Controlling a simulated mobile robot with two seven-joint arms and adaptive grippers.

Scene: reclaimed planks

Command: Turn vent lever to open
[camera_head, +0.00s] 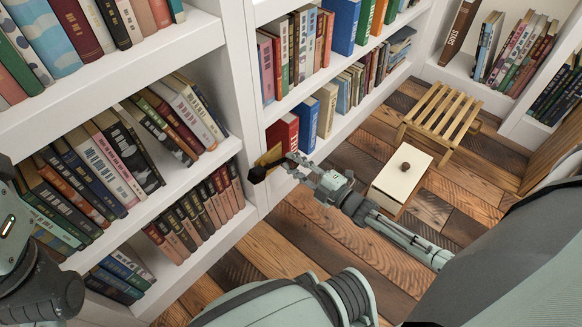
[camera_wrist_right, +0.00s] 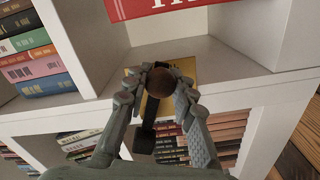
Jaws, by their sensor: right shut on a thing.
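The vent lever shows in the right wrist view as a brown round knob (camera_wrist_right: 160,82) and a dark bar with a blocky end (camera_wrist_right: 145,138). A brass-yellow plate (camera_wrist_right: 184,68) lies behind the knob, against the white shelving. In the head view the yellow plate (camera_head: 269,156) and the dark lever end (camera_head: 257,174) stick out at the shelf upright. My right gripper (camera_head: 289,162) reaches them from the right. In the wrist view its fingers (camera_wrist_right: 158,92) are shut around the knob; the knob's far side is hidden. Part of my left arm shows at the lower left, without fingertips.
White bookshelves (camera_head: 200,165) full of books stand left and behind the lever. A cream box with a dark knob (camera_head: 396,184) and a slatted wooden stool (camera_head: 440,117) stand on the plank floor (camera_head: 290,243) to the right. Some floor between them and the shelves is bare.

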